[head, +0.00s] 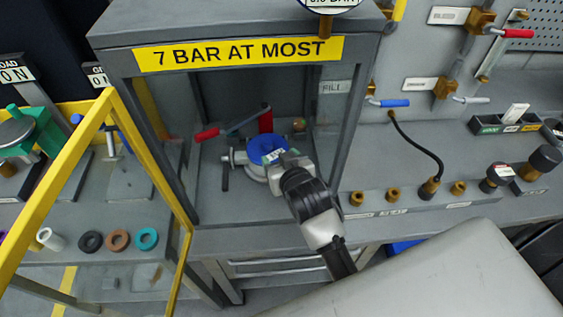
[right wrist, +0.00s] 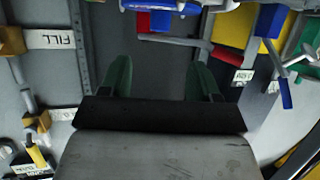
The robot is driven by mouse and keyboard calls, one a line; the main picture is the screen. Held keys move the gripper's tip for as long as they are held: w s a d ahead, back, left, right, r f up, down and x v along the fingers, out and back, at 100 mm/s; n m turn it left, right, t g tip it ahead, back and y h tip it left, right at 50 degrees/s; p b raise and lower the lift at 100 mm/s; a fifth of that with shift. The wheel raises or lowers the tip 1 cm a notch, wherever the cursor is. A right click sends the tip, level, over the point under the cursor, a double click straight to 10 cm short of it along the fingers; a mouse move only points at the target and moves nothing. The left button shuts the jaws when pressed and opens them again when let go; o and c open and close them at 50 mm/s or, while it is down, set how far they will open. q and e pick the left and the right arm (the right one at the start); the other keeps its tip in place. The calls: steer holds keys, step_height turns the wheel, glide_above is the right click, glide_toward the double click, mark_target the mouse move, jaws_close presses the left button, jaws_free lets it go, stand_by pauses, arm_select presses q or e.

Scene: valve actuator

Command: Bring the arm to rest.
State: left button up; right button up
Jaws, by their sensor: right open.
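My right arm reaches from the bottom of the head view into the grey cabinet. Its gripper (head: 284,158) is at or over the near right side of a blue-topped round valve actuator (head: 263,145). In the right wrist view the two green fingers of this gripper (right wrist: 160,70) stand wide apart, with nothing between them. A blue part (right wrist: 160,6) shows beyond the fingers at the top edge of that view. Whether the gripper touches the actuator cannot be told. My left gripper is not in view.
The cabinet (head: 112,38) has side posts and a low yellow-signed top edge around my arm. A red-handled lever (head: 207,134) lies inside. A yellow-framed door (head: 150,160) stands open at left. Brass fittings (head: 393,194) and a black hose (head: 420,148) are at right.

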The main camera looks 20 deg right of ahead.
steer(key=shift+s+r, duration=0.15)
steer(key=shift+s, duration=0.15)
stand_by(0.4)
steer(key=s+d+f+n+g, duration=0.1)
steer(key=s+f+g, duration=0.15)
steer(key=s, duration=0.55)
steer(key=s+d+f+g, duration=0.2)
steer(key=s+g, duration=0.2)
steer(key=s, duration=0.3)
steer(key=s+d+f+n+g, duration=0.15)
steer(key=s+g, duration=0.25)
steer(key=s, duration=0.4)
step_height(320, 180, down, 31)
steer(key=s+b, duration=0.2)
steer(key=b, duration=0.2)
steer(key=s+d+f+g+b, duration=0.2)
steer(key=s+f, duration=1.3)
steer(key=f, duration=0.2)
